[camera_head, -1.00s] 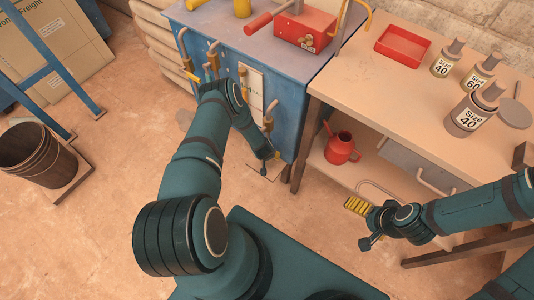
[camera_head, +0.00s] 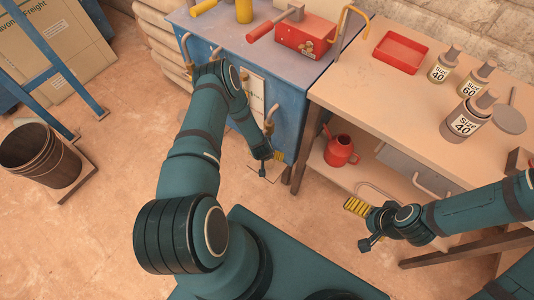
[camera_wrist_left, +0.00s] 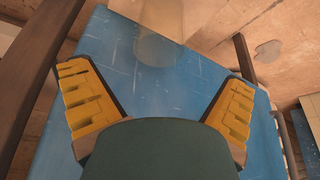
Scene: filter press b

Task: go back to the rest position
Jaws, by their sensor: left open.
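My left arm reaches up the middle of the head view and bends down beside the blue cabinet (camera_head: 285,85). My left gripper (camera_head: 279,157) is small there, low by the cabinet's right edge and the bench leg. In the left wrist view my left gripper (camera_wrist_left: 160,112) has its two yellow fingers spread wide, with nothing between them. A blue surface (camera_wrist_left: 180,85) lies behind them. My right gripper (camera_head: 357,206) is in front of the bench's lower shelf at the right. Only its yellow striped pad shows clearly, so its opening cannot be told.
The wooden workbench (camera_head: 385,100) holds a red tray (camera_head: 401,51) and several labelled bottles. A red watering can (camera_head: 340,151) stands on its lower shelf. Copper pipes stand out from the cabinet front. A bucket (camera_head: 40,155) stands at the left. The floor (camera_head: 115,200) between bucket and left arm is clear.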

